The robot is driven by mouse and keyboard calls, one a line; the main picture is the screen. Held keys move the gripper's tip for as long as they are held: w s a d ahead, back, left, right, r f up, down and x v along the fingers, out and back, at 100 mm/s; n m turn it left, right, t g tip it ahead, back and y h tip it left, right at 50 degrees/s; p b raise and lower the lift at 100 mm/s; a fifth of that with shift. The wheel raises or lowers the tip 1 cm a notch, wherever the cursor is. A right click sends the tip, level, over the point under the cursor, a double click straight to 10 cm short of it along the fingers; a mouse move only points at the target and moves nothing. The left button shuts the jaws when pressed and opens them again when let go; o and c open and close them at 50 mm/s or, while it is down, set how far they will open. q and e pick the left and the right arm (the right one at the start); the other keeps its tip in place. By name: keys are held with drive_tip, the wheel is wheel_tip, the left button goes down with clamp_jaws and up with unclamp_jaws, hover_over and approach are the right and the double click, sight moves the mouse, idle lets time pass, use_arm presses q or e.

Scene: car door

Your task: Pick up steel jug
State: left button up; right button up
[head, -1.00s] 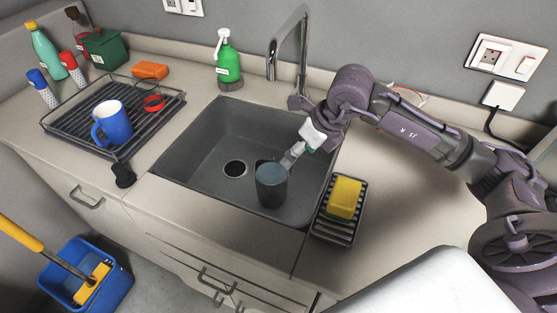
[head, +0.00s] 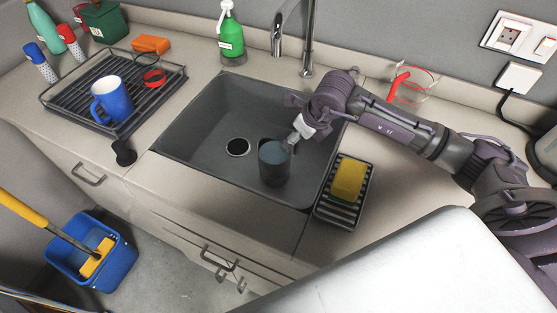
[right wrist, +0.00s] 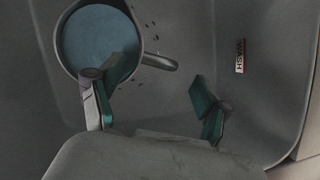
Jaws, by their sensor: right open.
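The steel jug (head: 274,166) is a dark grey cylinder with a bluish round top. It stands upright in the sink (head: 205,140), right of the drain. In the right wrist view the jug (right wrist: 85,40) is at upper left, its handle pointing right. My right gripper (head: 295,140) is at the jug's upper right side in the head view. In the right wrist view the right gripper (right wrist: 162,82) is open and empty, fingers wide apart. Its left finger overlaps the jug's edge in the picture; contact cannot be told. The handle's end shows between the fingers. My left gripper is not in view.
A soap dish with a yellow sponge (head: 349,179) sits right of the sink. A faucet (head: 307,40) and green soap bottle (head: 231,35) stand behind. A drying rack (head: 65,98) with a blue mug (head: 112,100) is at left. Clear glass (head: 412,85) stands behind my arm.

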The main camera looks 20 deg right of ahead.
sight(281, 160)
drive_tip(key=x, duration=0.3)
drive_tip(key=shift+w+f, duration=0.2)
drive_tip(key=shift+f, duration=0.1)
clamp_jaws()
drive_tip(key=shift+r, duration=0.1)
